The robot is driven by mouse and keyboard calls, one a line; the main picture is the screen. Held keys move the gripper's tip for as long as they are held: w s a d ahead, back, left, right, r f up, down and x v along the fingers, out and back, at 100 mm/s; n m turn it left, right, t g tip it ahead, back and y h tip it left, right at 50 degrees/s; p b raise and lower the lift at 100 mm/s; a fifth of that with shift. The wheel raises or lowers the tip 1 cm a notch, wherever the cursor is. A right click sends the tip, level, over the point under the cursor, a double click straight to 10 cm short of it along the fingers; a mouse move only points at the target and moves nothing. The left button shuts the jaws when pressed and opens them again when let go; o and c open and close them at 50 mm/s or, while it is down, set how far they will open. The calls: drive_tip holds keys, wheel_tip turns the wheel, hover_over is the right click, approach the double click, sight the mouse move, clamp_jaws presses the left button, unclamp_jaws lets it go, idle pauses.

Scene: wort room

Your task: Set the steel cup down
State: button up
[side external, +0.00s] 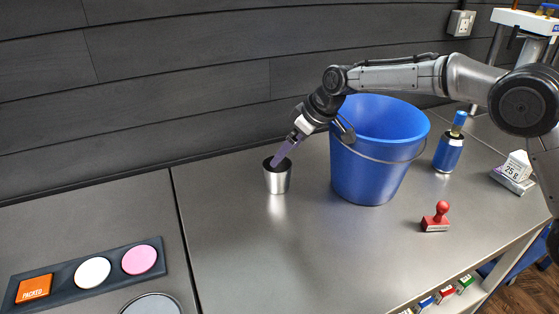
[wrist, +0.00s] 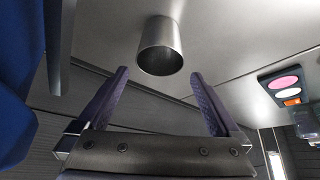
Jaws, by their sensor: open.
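The steel cup (side external: 277,180) stands upright on the grey metal bench, left of the blue bucket. Its dark mouth faces up. In the wrist view the cup (wrist: 160,38) shows at the top centre, in line with the space between the fingers. My gripper (side external: 276,162) reaches down from the right, with its purple fingertips at the cup's rim in the side view. In the wrist view my gripper (wrist: 159,73) has its two fingers well apart, one to each side of the cup, with gaps visible. I cannot tell how far the tips overlap the rim in depth.
The blue bucket (side external: 362,170) stands close right of the cup, under my arm. A red stamp (side external: 436,218), a blue bottle (side external: 449,151) and a white block (side external: 515,172) are farther right. A dark tray (side external: 62,284) with coloured discs lies front left. Bench left of the cup is clear.

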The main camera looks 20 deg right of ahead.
drive_tip(key=shift+v, duration=1.15)
drive_tip(key=s+d+r+t, duration=0.1)
drive_tip(key=s+d+r, duration=0.15)
drive_tip(key=r, duration=0.45)
drive_tip(key=s+d+r+t, duration=0.1)
drive_tip(key=s+d+r, duration=0.1)
drive_tip(key=d+r, duration=0.3)
drive_tip(key=s+d+r+m+t+h, duration=0.1)
drive_tip(key=s+d+r, duration=0.2)
drive_tip(key=s, duration=0.3)
drive_tip(key=s+d+r+m, duration=0.1)
drive_tip(key=s+d+r, duration=0.3)
drive_tip(key=s, duration=0.3)
drive_tip(key=s+d+f+m+h, duration=0.1)
drive_tip(key=s+d+f, duration=0.1)
drive_tip(key=s, duration=0.5)
drive_tip(key=s+d+f+m, duration=0.1)
drive_tip(key=s+d+f, duration=0.15)
drive_tip(key=s, duration=0.45)
drive_tip(key=s+d+f+m+g+h, duration=0.1)
drive_tip(key=s+d+f+m+g, duration=0.1)
drive_tip(key=s+f, duration=0.8)
drive_tip(key=shift+s+d+f+m, duration=0.25)
drive_tip(key=shift+s+f+m, duration=0.15)
drive_tip(key=shift+s, duration=0.35)
